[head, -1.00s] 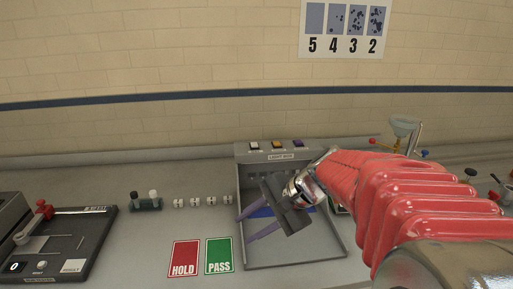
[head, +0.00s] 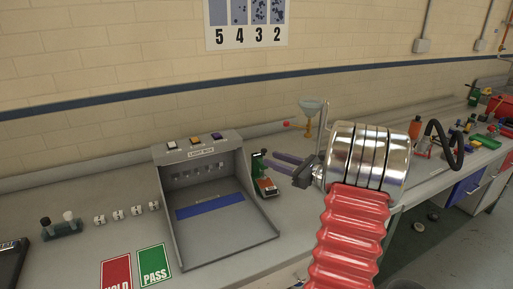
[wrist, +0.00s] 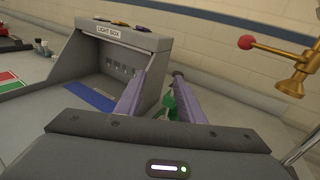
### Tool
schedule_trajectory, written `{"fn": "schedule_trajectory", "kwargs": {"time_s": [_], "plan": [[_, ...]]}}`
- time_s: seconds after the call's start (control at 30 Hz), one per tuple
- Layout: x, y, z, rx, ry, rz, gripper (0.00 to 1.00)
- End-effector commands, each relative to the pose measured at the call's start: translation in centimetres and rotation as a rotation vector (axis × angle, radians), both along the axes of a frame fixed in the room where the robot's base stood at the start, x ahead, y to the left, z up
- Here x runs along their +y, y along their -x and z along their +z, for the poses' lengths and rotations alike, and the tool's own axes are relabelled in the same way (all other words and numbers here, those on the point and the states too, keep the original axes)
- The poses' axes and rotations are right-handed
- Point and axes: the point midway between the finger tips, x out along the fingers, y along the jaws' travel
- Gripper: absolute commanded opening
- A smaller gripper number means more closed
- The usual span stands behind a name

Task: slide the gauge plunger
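A small green device with a dark knob and a red and white face (head: 264,180) stands on the bench just right of the light box; it may be the gauge, but its plunger is not clear. My gripper (head: 272,164) is open, its two purple fingers pointing left at the device's upper part. In the wrist view, the green device (wrist: 168,101) and its dark top show between and beyond the fingers of my gripper (wrist: 158,82). The right finger hides part of it. I see no contact.
The grey light box (head: 254,222) stands close on the left, with a blue strip inside. HOLD (head: 116,272) and PASS (head: 154,264) cards lie at the front left.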

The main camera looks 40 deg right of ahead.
Motion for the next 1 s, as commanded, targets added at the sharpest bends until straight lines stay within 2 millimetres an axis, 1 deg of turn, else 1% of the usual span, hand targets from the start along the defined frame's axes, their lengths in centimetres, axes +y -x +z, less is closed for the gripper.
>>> {"fn": "schedule_trajectory", "kwargs": {"time_s": [0.03, 0.1, 0.17, 0.57, 0.77, 1.0], "plan": [[-1.5, 0.7, -0.4, -0.015, -0.026, -0.032, 0.35], [-2.8, 1.2, -0.5, -0.031, -0.05, -0.059, 0.35], [-3.3, 1.4, -0.6, -0.038, -0.06, -0.071, 0.35], [-3.4, 1.2, -0.5, -0.039, -0.062, -0.072, 0.35], [-3.2, -0.2, -0.5, -0.04, -0.062, -0.071, 0.35], [-2.9, -3.7, -0.6, -0.039, -0.061, -0.07, 0.35]]}}
